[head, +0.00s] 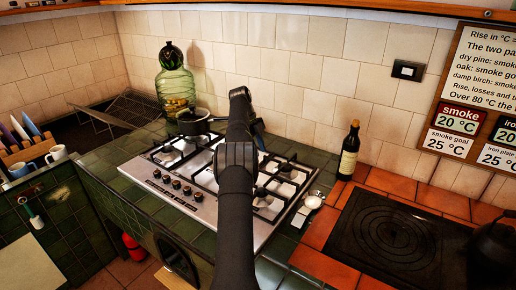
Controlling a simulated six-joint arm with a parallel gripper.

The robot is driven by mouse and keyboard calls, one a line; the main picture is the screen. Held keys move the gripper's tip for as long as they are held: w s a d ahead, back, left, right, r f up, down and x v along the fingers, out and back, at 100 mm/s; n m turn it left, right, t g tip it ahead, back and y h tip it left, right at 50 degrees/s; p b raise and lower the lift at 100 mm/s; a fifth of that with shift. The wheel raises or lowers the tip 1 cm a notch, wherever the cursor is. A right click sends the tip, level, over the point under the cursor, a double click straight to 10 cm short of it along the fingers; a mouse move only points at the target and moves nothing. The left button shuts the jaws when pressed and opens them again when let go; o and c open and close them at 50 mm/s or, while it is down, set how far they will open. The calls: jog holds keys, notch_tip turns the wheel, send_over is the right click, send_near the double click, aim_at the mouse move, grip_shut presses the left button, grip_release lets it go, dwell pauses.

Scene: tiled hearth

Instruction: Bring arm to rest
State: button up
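My dark arm rises from the bottom middle of the head view, in front of the stove (203,205). It bends at its top, before the tiled wall. A small dark part just right of the upper link looks like my gripper (259,134). It is mostly hidden behind the arm, so its fingers cannot be made out. I cannot tell whether it is open or shut, or whether it holds anything.
A dark pot (194,122) stands at the stove's back left, near a green glass jar (175,82). A black hotplate (395,238) lies at right.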

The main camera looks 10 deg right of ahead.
aim_at(267, 174)
dwell(0.4)
jog(key=x, duration=1.2)
jog(key=shift+r, duration=0.25)
jog(key=v, duration=1.1)
jog(key=shift+w, duration=0.15)
jog(key=x, duration=1.1)
jog(key=shift+f, duration=0.1)
jog(key=r, duration=0.7)
jog(key=shift+s+d, duration=0.2)
jog(key=shift+s, duration=0.1)
jog(key=s+d+n, duration=0.1)
jog(key=s+d, duration=0.1)
jog(key=s+d+n+t, duration=0.1)
jog(key=s+d+n, duration=0.1)
jog(key=s+d+r+n, duration=0.1)
jog(key=s+d, duration=0.1)
jog(key=shift+s+d+h, duration=0.1)
jog(key=shift+s+h, duration=0.25)
jog(key=shift+h, duration=0.05)
jog(key=shift+s+d+n+t, duration=0.4)
jog(key=shift+s+n, duration=0.2)
jog(key=shift+s, duration=0.1)
